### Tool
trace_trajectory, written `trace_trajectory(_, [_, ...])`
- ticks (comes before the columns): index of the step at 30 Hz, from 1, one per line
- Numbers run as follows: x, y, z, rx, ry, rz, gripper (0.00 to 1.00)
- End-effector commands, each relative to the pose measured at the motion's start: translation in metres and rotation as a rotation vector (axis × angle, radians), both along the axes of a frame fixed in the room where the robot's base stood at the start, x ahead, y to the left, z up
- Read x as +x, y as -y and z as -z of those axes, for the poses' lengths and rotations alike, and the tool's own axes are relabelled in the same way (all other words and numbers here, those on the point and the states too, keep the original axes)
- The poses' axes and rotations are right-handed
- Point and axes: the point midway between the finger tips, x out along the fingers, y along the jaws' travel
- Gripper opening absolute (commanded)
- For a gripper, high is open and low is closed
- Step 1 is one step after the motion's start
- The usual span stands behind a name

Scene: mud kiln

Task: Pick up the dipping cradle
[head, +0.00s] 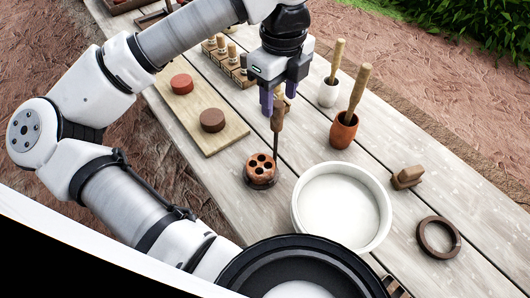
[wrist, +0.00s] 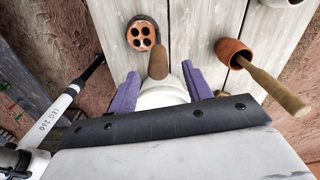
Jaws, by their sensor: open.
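A round red-brown piece with several holes (head: 261,165) sits in a dark round holder on the table; it also shows in the wrist view (wrist: 142,34). A thin upright rod with a wooden handle (head: 277,122) rises beside it and looks like the dipping cradle's handle. My gripper (head: 272,104) points down above the table, its purple fingers open around or close by the handle's top. In the wrist view the handle's end (wrist: 157,64) shows between the open fingertips (wrist: 160,76). I cannot tell whether they touch it. A white rounded thing lies between the fingers, unclear.
A wide white basin (head: 384,205) stands right of the holed piece. A terracotta pot (head: 344,132) and a white pot (head: 327,97) hold wooden-handled tools. A board (head: 235,130) with two clay discs lies left. A dark ring (head: 427,248) and a wooden block (head: 404,180) lie right.

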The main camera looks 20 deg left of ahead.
Motion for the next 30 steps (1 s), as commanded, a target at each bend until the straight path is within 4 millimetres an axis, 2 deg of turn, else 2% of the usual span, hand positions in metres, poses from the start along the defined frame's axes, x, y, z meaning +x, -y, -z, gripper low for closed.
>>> trace_trajectory(5, [-0.001, 0.0, 0.009, -0.003, 0.0, 0.001, 0.5])
trace_trajectory(15, [-0.002, -0.003, 0.05, -0.004, -0.001, 0.001, 0.5])
trace_trajectory(24, [-0.001, -0.004, 0.055, -0.002, 0.001, 0.001, 0.5])
trace_trajectory(30, [-0.001, -0.004, 0.055, -0.002, 0.001, 0.001, 0.23])
